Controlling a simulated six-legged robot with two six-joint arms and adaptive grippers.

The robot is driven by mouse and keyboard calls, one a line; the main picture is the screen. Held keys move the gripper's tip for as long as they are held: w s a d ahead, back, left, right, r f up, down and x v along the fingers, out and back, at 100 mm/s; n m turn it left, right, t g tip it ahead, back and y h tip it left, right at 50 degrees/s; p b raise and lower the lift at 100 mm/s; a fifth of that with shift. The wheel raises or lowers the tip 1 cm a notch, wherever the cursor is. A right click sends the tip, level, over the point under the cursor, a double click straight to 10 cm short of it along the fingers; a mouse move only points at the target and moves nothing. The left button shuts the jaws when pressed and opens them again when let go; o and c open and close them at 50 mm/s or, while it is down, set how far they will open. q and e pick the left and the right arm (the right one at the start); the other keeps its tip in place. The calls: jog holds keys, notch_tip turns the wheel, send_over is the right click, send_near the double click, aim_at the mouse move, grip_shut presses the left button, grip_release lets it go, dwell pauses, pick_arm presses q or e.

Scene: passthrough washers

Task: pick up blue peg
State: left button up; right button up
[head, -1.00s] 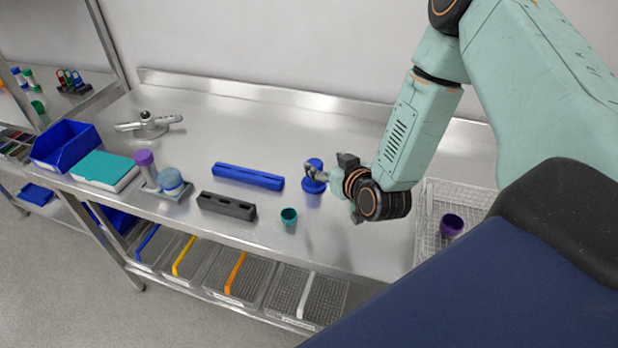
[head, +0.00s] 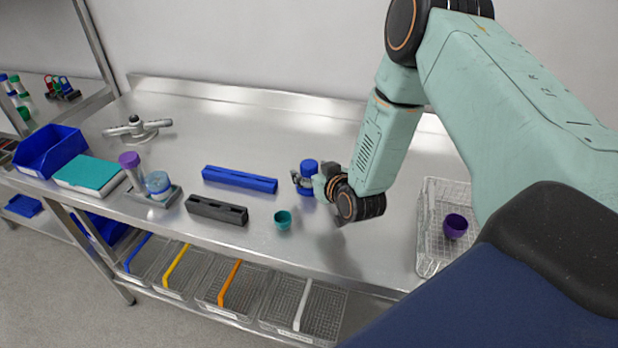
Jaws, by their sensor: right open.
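The blue peg (head: 309,167) stands on the steel table right of the blue bar, a short round blue piece partly hidden behind my right gripper. My right gripper (head: 300,181) is at the peg's near side, open, with its fingers at or just in front of the peg. I cannot tell whether the fingers touch it. My left gripper is not in view.
A blue slotted bar (head: 239,180), a black slotted block (head: 216,211) and a teal cup (head: 283,219) lie to the left. A wire basket (head: 432,240) with a purple cup (head: 455,226) stands right. The table behind the peg is clear.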

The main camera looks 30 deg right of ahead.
jog(key=shift+x, duration=0.9)
jog(key=shift+s+r, duration=0.2)
jog(key=shift+w+f, duration=0.2)
jog(key=shift+w, duration=0.1)
jog(key=c, duration=0.4)
jog(key=shift+s+r, duration=0.15)
jog(key=shift+s, duration=0.1)
jog(key=c, duration=0.6)
jog(key=shift+w, duration=0.1)
jog(key=shift+c, duration=1.2)
jog(key=shift+w, duration=0.15)
